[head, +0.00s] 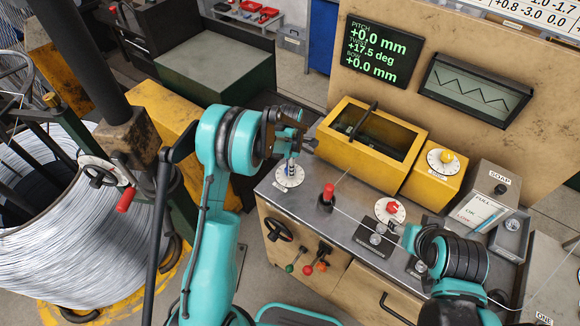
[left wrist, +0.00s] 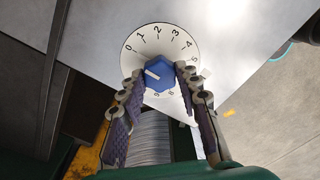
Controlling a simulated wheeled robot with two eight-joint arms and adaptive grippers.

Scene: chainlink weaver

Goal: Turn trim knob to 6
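The trim knob appears to be the blue knob (left wrist: 159,74) on a round white dial (left wrist: 130,62) with printed numbers. In the left wrist view its white pointer line points up-left, near the 0. The dial also shows in the head view (head: 290,180), at the left end of the grey bench top. My left gripper (left wrist: 160,72) has its fingers apart, one fingertip on each side of the knob; I cannot tell whether they touch it. In the head view my left gripper (head: 290,143) is above this dial.
A yellow open box (head: 372,140) stands behind the dial. A screen (head: 382,50) reads +17.5 deg. A large wire coil (head: 75,220) stands left.

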